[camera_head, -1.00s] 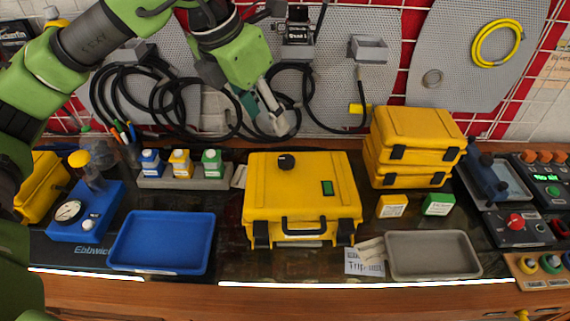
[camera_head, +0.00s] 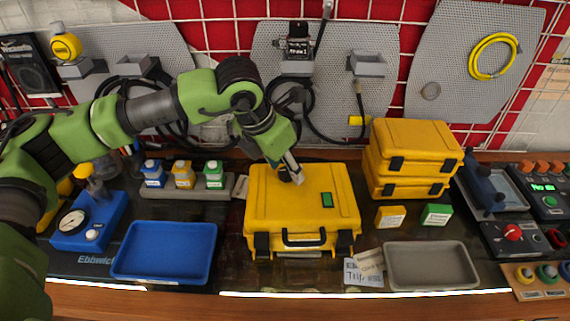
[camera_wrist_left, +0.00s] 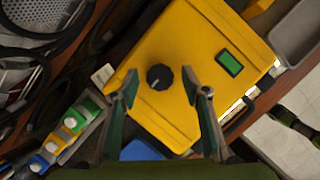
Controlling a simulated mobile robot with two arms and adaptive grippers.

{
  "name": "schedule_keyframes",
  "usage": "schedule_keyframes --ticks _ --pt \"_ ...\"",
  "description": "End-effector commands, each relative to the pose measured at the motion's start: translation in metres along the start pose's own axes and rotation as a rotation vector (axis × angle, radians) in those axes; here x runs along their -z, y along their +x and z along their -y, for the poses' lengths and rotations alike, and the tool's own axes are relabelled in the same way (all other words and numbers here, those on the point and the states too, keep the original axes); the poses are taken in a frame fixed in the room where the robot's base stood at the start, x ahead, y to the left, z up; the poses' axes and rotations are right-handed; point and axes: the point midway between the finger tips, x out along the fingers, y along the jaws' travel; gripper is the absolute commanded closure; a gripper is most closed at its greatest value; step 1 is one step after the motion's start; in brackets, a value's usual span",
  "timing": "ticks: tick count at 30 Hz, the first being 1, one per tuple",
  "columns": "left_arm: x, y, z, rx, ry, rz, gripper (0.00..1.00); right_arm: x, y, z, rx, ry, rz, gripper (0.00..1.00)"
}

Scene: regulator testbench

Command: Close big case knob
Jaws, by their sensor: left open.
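The big yellow case (camera_head: 300,207) lies shut on the bench with its handle toward the front. Its black round knob (camera_wrist_left: 160,77) sits on the lid, with a green label (camera_wrist_left: 229,63) to its right. In the head view the knob (camera_head: 285,174) is partly hidden by my left gripper (camera_head: 293,170). In the left wrist view my left gripper (camera_wrist_left: 163,92) is open, with one finger on each side of the knob and no visible contact. How far the fingertips are above the lid is hard to tell.
Two stacked yellow cases (camera_head: 412,157) stand to the right. A blue tray (camera_head: 165,252) is at front left and a grey tray (camera_head: 433,266) at front right. Small bottles in a holder (camera_head: 185,190) stand left of the case. Black cables hang behind.

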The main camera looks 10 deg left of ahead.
Motion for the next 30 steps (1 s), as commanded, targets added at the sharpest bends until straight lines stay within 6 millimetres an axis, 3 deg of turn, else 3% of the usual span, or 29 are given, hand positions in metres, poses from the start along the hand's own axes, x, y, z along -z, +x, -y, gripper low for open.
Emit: schedule_keyframes --ticks 10,14,15,30 --pt "0.000 0.005 0.000 0.001 0.001 0.000 0.58 -0.001 -0.001 0.001 0.001 0.000 0.001 1.00" --pt "0.000 0.004 0.000 0.000 0.001 0.000 0.92 -0.001 -0.001 0.001 0.001 0.000 0.001 1.00" --pt "0.000 0.004 0.000 0.000 0.001 0.000 0.96 -0.001 -0.001 0.001 0.001 0.000 0.002 1.00" --pt "0.001 0.007 -0.002 0.041 0.089 0.004 0.96 -0.003 0.015 0.002 0.002 0.000 0.002 1.00"
